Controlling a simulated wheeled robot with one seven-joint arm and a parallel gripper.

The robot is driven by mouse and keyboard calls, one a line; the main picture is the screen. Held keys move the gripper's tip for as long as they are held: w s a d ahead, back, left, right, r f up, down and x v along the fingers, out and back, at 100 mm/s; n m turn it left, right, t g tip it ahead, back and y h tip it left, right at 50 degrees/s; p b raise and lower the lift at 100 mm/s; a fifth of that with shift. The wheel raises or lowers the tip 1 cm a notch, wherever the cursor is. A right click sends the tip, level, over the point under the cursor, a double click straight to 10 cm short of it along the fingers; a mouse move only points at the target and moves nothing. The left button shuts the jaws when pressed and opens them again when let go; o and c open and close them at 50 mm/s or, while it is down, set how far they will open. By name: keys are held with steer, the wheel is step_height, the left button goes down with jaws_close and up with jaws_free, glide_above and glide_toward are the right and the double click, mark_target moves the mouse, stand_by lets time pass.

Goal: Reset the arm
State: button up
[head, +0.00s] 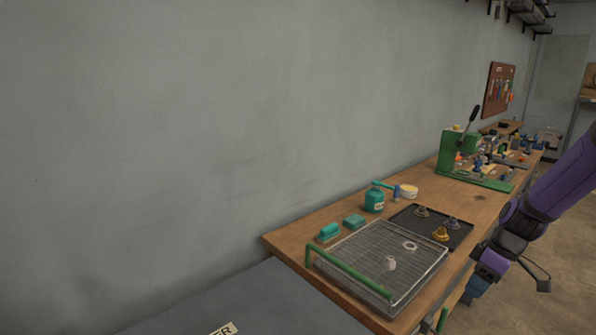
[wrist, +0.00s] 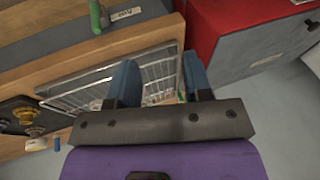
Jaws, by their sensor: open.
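My gripper (wrist: 160,82) is open in the wrist view, with its two blue fingers apart and nothing between them. A wire rack, also visible beyond and between the fingers, lies below. In the head view my purple arm comes in from the right edge and bends down, and my gripper (head: 468,297) hangs by the front edge of the wooden bench (head: 330,218). It is to the right of the wire-rack tray (head: 345,278) and appears apart from it. The fingertips are small and partly hidden in that view.
The tray has a green handle and holds small pale parts. Behind it are a black mat (head: 405,222) with several small parts, a green can (head: 374,201) and green blocks. A green press (head: 455,150) stands farther back. A red cabinet (wrist: 225,22) shows right in the wrist view.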

steer(key=s+a+r+m+h, duration=0.25)
steer(key=a+r, duration=0.25)
steer(key=r, duration=0.6)
steer(key=s+a+r+m+t+h, duration=0.1)
steer(key=s+a+r, duration=0.3)
steer(key=s+r, duration=0.4)
steer(key=s+a+r+m+t, duration=0.4)
steer(key=s+a+r, duration=0.1)
steer(key=s+r, duration=0.3)
steer(key=shift+s+r+m+h, duration=0.3)
steer(key=shift+s+m+h, duration=0.05)
steer(key=shift+s, duration=0.5)
